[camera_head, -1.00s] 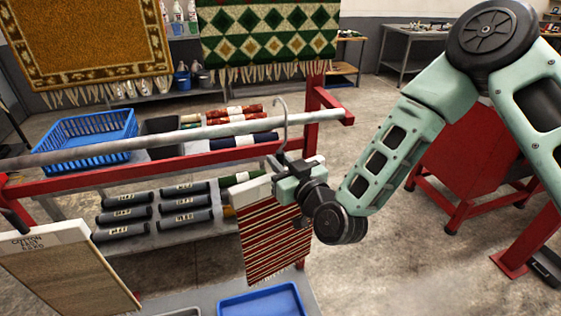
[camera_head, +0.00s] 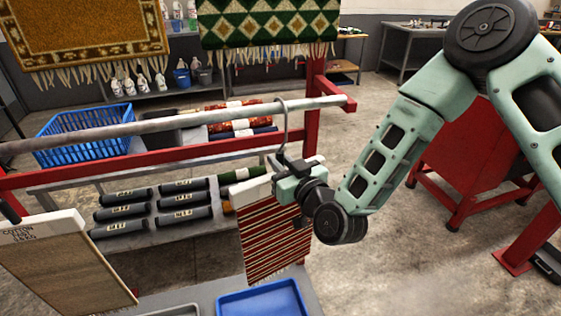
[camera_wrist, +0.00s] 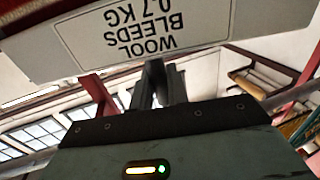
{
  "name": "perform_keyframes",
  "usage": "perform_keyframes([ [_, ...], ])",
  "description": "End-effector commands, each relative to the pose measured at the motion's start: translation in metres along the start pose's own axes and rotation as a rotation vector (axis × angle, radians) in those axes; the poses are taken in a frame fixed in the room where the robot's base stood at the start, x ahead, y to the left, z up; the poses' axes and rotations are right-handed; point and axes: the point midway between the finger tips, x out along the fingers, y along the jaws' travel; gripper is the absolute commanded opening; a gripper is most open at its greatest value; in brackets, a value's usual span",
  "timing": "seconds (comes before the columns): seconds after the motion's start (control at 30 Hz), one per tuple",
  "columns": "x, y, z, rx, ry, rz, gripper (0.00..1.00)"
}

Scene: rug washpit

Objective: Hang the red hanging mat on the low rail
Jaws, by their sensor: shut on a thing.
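The red striped hanging mat (camera_head: 270,240) hangs from a white header bar, with a grey wire hook (camera_head: 286,125) above it. My gripper (camera_head: 296,180) is shut on the header, just below the rail. In the wrist view the header of the mat (camera_wrist: 215,25) shows an upside-down label, "WOOL BLEEDS 0.7 KG", above my fingers (camera_wrist: 158,85). The low rail (camera_head: 190,122) is a grey bar on a red frame. The hook's curved top overlaps the rail near its right end; I cannot tell whether it rests on it.
A tan mat with a white header (camera_head: 65,265) hangs at the lower left. Behind the rail are a blue basket (camera_head: 85,135) and a shelf with dark rolls (camera_head: 183,213). A blue tray (camera_head: 262,300) lies below the red mat. Red frame posts stand close to my arm.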

Motion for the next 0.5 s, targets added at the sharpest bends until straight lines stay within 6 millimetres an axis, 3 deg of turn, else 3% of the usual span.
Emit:
perform_keyframes([
  [0.07,0.0002,-0.0001,-0.0013,0.000,0.002,0.000,0.00],
  [0.1,0.0002,-0.0001,-0.0013,0.000,0.002,0.000,0.28],
  [0.17,0.0002,-0.0001,-0.0012,0.000,0.002,0.000,0.42],
  [0.5,-0.0032,-0.0001,0.0007,0.000,-0.001,-0.001,0.42],
])
